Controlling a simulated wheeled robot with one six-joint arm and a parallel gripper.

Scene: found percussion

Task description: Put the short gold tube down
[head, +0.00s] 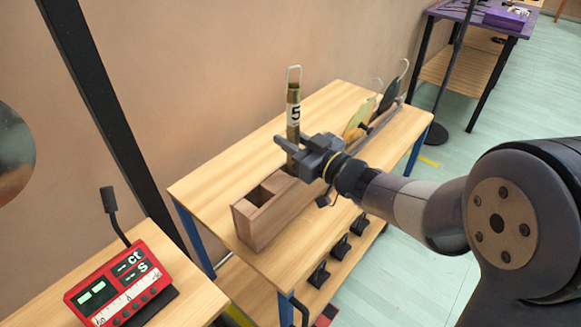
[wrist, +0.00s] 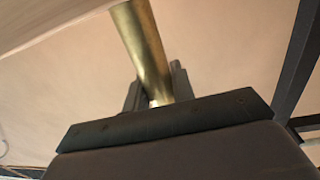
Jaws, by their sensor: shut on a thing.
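The short gold tube (head: 292,123) stands nearly upright, with a white label reading 5 and a wire loop at its top. My gripper (head: 297,149) is shut on its lower part, above the wooden box on the table. The tube's lower end is hidden behind my gripper and the box, so I cannot tell whether it touches anything. In the wrist view the gold tube (wrist: 143,50) runs down between my gripper's fingers (wrist: 155,90), and its far end is cut off by the frame.
The long wooden box (head: 262,233) has open compartments at its near end. Other hanging pieces with hooks (head: 388,95) stand at its far end. A red meter (head: 122,285) sits on a table at lower left. The table top (head: 335,97) is bare beside the wall.

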